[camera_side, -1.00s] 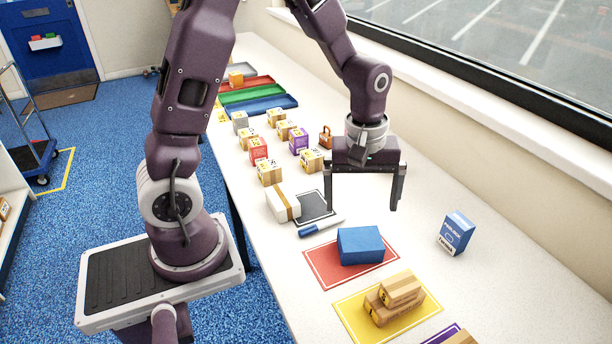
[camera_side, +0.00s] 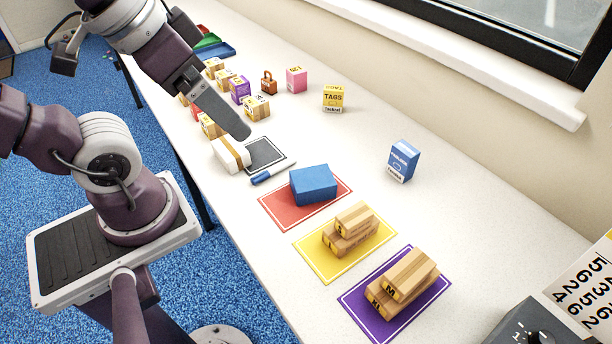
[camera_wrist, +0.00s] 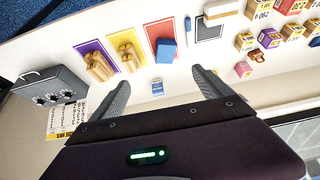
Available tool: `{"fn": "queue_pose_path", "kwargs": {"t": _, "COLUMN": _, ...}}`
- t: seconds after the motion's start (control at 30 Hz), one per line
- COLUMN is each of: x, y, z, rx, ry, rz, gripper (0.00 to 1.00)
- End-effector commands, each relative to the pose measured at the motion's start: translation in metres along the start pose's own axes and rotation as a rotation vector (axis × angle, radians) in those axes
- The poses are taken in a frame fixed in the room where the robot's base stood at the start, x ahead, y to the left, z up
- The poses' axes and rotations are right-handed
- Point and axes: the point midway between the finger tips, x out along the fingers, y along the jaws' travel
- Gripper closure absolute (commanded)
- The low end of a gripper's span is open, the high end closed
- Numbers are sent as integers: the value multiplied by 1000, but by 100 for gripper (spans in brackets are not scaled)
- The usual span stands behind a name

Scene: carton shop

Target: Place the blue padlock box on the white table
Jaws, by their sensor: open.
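The blue padlock box (camera_side: 402,161) is a small upright carton with a white lower band and printing. It stands on the white table (camera_side: 345,150), apart from the mats, towards the window side. In the wrist view the padlock box (camera_wrist: 157,87) shows between my two fingers but farther off, not gripped. My gripper (camera_wrist: 160,76) is open and empty. In the side view my gripper (camera_side: 240,132) is seen edge-on, left of the padlock box and above the black mat area, so the gap between its fingers is hidden.
A larger blue block (camera_side: 313,185) sits on a red mat (camera_side: 280,208). Wooden blocks lie on the yellow mat (camera_side: 316,262) and purple mat (camera_side: 372,322). A yellow tags box (camera_side: 333,98), pink box (camera_side: 296,79) and several small cartons stand farther back. Bare table surrounds the padlock box.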

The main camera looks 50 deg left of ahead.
Motion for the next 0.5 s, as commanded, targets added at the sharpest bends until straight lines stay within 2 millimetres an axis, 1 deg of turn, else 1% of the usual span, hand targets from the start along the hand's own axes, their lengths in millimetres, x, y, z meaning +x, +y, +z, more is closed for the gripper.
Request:
{"fn": "queue_pose_path", "kwargs": {"t": 0.07, "x": 14, "y": -2, "z": -15, "rx": 27, "ry": -52, "rz": -3, "gripper": 11}}
{"fn": "queue_pose_path", "kwargs": {"t": 0.17, "x": 50, "y": -5, "z": -44, "rx": 91, "ry": -149, "rz": -2, "gripper": 11}}
{"fn": "queue_pose_path", "kwargs": {"t": 0.2, "x": 70, "y": -6, "z": -55, "rx": 121, "ry": -190, "rz": 2, "gripper": 11}}
{"fn": "queue_pose_path", "kwargs": {"t": 0.27, "x": 103, "y": -9, "z": -68, "rx": 165, "ry": -251, "rz": 11, "gripper": 11}}
{"fn": "queue_pose_path", "kwargs": {"t": 0.3, "x": 128, "y": -11, "z": -73, "rx": 194, "ry": -290, "rz": 19, "gripper": 11}}
{"fn": "queue_pose_path", "kwargs": {"t": 0.37, "x": 164, "y": -14, "z": -76, "rx": 235, "ry": -345, "rz": 35, "gripper": 11}}
{"fn": "queue_pose_path", "kwargs": {"t": 0.4, "x": 186, "y": -15, "z": -76, "rx": 259, "ry": -377, "rz": 46, "gripper": 11}}
{"fn": "queue_pose_path", "kwargs": {"t": 0.5, "x": 231, "y": -18, "z": -68, "rx": 303, "ry": -436, "rz": 70, "gripper": 11}}
